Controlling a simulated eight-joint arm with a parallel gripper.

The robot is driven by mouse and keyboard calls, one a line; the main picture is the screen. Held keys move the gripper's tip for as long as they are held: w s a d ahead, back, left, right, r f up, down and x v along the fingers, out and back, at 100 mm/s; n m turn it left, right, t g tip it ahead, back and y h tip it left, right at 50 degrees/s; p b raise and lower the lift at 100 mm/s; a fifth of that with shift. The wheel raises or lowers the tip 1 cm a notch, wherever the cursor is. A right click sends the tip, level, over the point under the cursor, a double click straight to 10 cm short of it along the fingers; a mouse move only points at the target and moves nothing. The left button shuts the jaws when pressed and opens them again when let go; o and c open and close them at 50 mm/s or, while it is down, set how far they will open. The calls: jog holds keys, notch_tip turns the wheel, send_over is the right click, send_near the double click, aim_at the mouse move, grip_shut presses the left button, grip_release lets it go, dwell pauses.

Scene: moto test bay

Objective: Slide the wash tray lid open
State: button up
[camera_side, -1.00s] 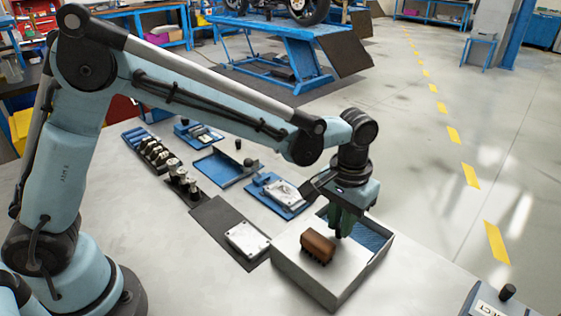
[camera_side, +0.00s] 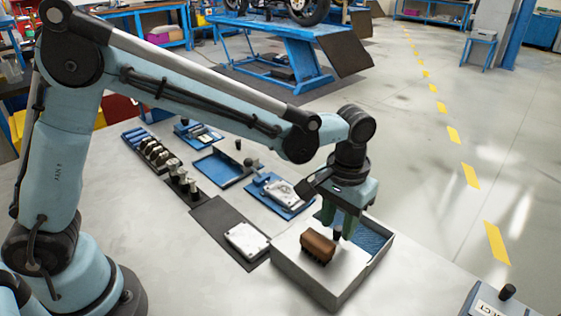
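The wash tray (camera_side: 369,266) is a pale box at the front right of the bench. Its light lid (camera_side: 343,273) covers the front left part of the tray, and blue mesh (camera_side: 368,233) shows in the uncovered far right part. A brown brush (camera_side: 318,243) with dark bristles lies on the lid. A small dark upright piece (camera_side: 338,236), perhaps the lid's handle, stands behind the brush. My gripper (camera_side: 339,226) points down over it. Its green fingers look apart, one on each side. Contact with the dark piece cannot be made out.
A dark mat (camera_side: 213,226) with a pale metal plate (camera_side: 246,240) lies left of the tray. Blue trays (camera_side: 225,168) and (camera_side: 280,194) stand behind, beside a row of metal parts (camera_side: 160,154). A labelled box (camera_side: 490,303) is at the lower right corner.

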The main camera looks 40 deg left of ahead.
jog(key=shift+r, duration=3.1)
jog(key=shift+a+r, duration=0.1)
jog(key=s+a+t, duration=0.3)
jog(key=s+a, duration=0.2)
jog(key=a, duration=0.4)
jog(key=s+a+t, duration=0.4)
jog(key=s+a, duration=0.1)
jog(key=a, duration=0.4)
jog(key=shift+s+a+r, duration=0.35)
jog(key=shift+s+a, duration=0.05)
jog(key=shift+o, duration=0.4)
